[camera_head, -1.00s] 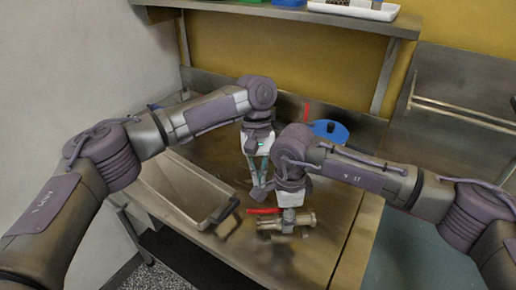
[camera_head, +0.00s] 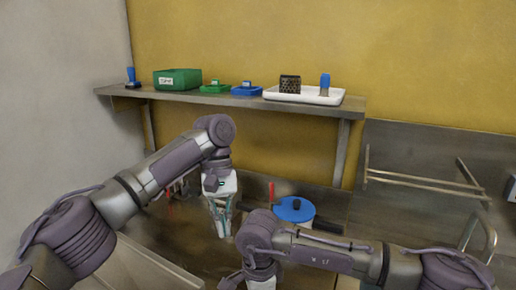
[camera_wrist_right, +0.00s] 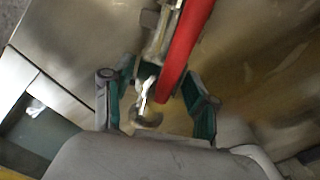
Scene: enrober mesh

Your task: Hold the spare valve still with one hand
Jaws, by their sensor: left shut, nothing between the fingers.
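The valve shows in the right wrist view as a red lever handle (camera_wrist_right: 185,45) beside a metal body (camera_wrist_right: 158,35); the head view does not show it now. My right gripper (camera_wrist_right: 160,75) has its two teal fingers apart, one on each side of the valve. I cannot tell whether they press on it. In the head view my right wrist runs off the bottom edge, so its fingers are hidden there. My left gripper (camera_head: 222,232) is shut and empty, pointing down above the steel bench, left of my right arm.
A pot with a blue lid (camera_head: 295,209) stands at the back of the bench (camera_head: 190,240). A wall shelf (camera_head: 230,98) holds a green bin (camera_head: 178,79), a white tray (camera_head: 330,97) and small blue and green items. A metal rack (camera_head: 425,181) is at the right.

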